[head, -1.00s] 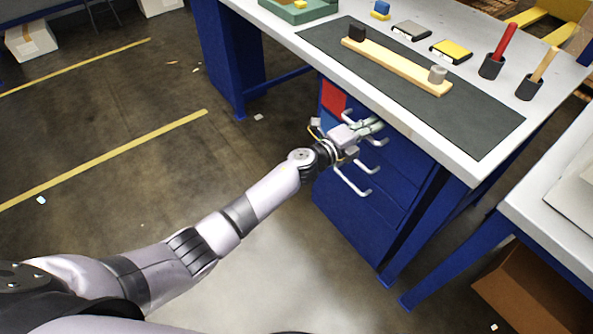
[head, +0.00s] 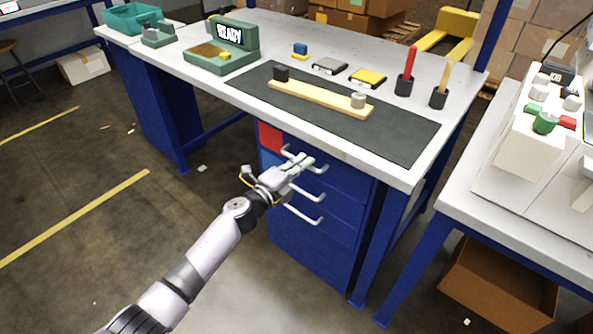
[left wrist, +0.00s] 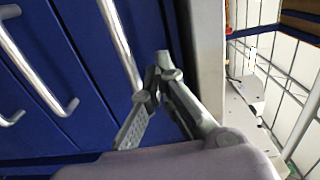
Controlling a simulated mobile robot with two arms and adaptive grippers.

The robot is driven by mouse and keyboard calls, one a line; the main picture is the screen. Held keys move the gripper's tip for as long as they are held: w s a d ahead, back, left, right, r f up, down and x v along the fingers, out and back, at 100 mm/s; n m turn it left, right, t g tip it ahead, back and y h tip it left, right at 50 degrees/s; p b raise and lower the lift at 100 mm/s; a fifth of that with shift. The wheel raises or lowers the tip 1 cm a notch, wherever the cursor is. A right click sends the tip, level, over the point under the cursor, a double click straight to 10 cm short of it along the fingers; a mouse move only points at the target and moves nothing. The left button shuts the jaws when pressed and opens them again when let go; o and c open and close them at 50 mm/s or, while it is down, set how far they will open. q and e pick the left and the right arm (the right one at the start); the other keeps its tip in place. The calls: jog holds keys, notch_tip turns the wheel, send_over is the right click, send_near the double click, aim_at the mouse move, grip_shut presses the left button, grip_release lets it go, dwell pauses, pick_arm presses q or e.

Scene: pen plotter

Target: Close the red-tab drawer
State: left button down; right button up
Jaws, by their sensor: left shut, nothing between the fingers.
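The red-tab drawer is the top one in the blue cabinet under the workbench. Its red tab (head: 269,137) shows at the left of its front, just below the bench top. The front looks about level with the drawer fronts below, but my gripper hides part of it, so I cannot tell if a small gap is left. My left gripper (head: 303,162) is shut and empty, right at the top handle. In the left wrist view its fingertips (left wrist: 160,82) meet beside a metal bar handle (left wrist: 120,45), in front of the blue fronts; contact is unclear. My right gripper is not in view.
Lower drawer handles (head: 304,216) stick out below my gripper. The bench top (head: 205,85) overhangs the drawers and carries a dark mat (head: 405,140), a green READY device (head: 235,38) and tools. A side table (head: 450,205) stands at right. Floor at left is open.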

pick_arm(q)
jog(key=p+v, duration=0.1)
jog(key=v, duration=0.9)
jog(key=shift+f, duration=0.15)
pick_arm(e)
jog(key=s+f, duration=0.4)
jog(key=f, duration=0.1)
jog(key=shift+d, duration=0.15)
